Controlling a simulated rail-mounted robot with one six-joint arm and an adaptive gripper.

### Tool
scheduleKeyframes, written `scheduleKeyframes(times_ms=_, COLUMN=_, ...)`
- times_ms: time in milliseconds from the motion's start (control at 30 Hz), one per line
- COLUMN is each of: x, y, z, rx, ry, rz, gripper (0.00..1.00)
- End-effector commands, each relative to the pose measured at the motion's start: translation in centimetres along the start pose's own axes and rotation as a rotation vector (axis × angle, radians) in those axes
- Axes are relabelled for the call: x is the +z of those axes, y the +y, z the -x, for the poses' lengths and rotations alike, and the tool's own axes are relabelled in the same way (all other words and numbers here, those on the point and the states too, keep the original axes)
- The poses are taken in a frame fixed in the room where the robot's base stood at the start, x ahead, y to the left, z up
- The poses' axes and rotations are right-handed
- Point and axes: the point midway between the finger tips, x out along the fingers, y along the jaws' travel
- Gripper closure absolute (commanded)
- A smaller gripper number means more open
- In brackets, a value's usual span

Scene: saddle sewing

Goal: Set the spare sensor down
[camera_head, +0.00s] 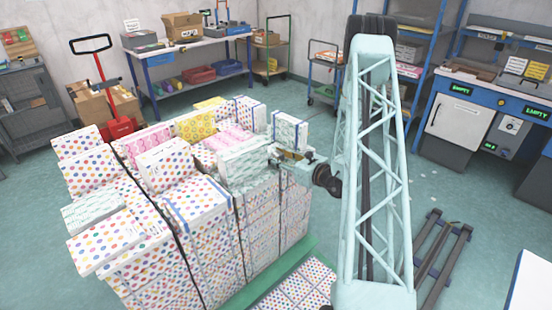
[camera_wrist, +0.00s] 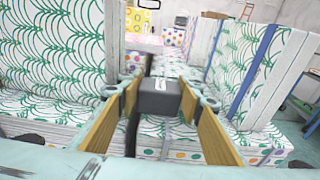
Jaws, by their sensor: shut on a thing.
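The spare sensor, a small dark grey block (camera_wrist: 158,98) with a white label, is between the tan fingertips of my gripper (camera_wrist: 158,92) in the wrist view. The gripper is shut on it. In the head view my gripper (camera_head: 293,158) is at the right edge of the top of a large stack of patterned boxes. The sensor is too small to make out there. Green-patterned box tops lie below it in the wrist view; I cannot tell whether the sensor touches them.
A green-patterned box (camera_wrist: 52,45) rises left of my gripper, and another with a blue band (camera_wrist: 262,75) stands to the right. The box stack (camera_head: 200,215) has an uneven top. A workbench (camera_head: 185,45) stands at the back, and a blue-framed bench (camera_head: 480,98) at the right.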

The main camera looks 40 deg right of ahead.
Motion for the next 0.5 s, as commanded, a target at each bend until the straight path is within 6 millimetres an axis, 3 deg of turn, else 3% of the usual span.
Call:
scheduleKeyframes(times_ms=267, x=0.5, y=0.0, z=0.1, rx=0.0, ry=0.0, rz=0.001, gripper=0.79)
scheduleKeyframes(times_ms=500, x=2.1, y=0.0, z=0.3, rx=0.0, ry=-0.001, rz=0.0, gripper=0.79)
